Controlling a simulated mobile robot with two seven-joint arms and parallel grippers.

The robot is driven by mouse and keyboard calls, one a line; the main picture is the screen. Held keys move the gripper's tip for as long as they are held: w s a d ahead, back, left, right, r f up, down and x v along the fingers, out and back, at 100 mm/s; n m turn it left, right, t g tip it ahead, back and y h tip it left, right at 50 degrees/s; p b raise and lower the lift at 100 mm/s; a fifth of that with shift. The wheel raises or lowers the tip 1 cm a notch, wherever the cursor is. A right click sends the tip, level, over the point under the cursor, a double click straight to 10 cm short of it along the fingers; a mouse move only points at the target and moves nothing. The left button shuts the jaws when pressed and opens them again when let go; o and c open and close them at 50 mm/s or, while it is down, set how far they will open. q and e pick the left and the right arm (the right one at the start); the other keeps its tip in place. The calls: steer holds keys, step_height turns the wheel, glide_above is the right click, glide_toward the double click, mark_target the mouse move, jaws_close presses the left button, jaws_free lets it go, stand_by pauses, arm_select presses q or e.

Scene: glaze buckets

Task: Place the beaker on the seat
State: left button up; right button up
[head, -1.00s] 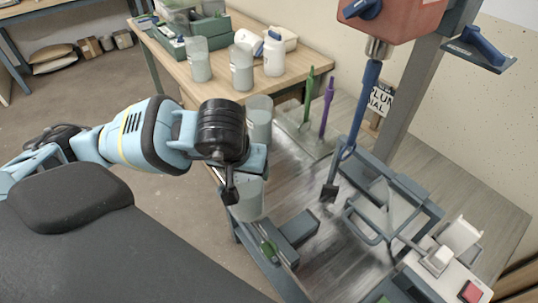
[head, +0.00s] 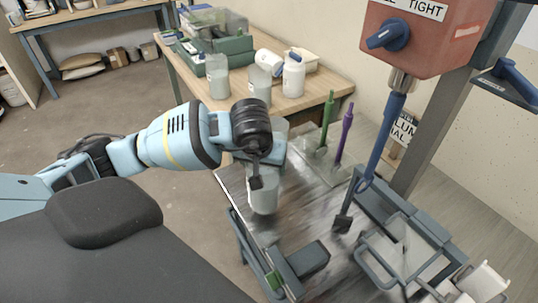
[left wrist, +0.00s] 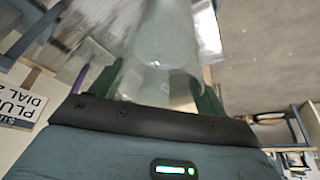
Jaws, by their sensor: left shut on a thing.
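My left gripper (head: 262,176) is shut on a translucent beaker (head: 264,197), which hangs roughly upright below it over the near-left part of the metal-topped bench. Whether its base touches the bench I cannot tell. In the left wrist view the beaker (left wrist: 166,52) sits between the two green fingers of the left gripper (left wrist: 160,84). The seat is not clearly identifiable; a grey frame with a flat plate (head: 405,262) stands under the red mixer head, to the right of the beaker. My right gripper is not in view.
A dark block (head: 308,260) lies near the front. Green (head: 326,122) and purple (head: 345,135) tools stand behind. More beakers (head: 218,78) and a white bottle (head: 293,76) occupy the wooden table.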

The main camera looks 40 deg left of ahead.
arm_select(q)
steer(key=w+a, duration=0.3)
steer(key=w, duration=0.3)
steer(key=shift+w+f, duration=0.2)
steer(key=shift+w, duration=0.1)
steer(key=shift+a, duration=0.1)
steer(key=shift+s+x, duration=0.2)
steer(key=shift+x, duration=1.6)
steer(key=shift+f, duration=0.3)
steer(key=o, duration=2.1)
steer(key=shift+s, duration=0.1)
steer(key=shift+c, duration=0.2)
steer(key=shift+f, duration=0.1)
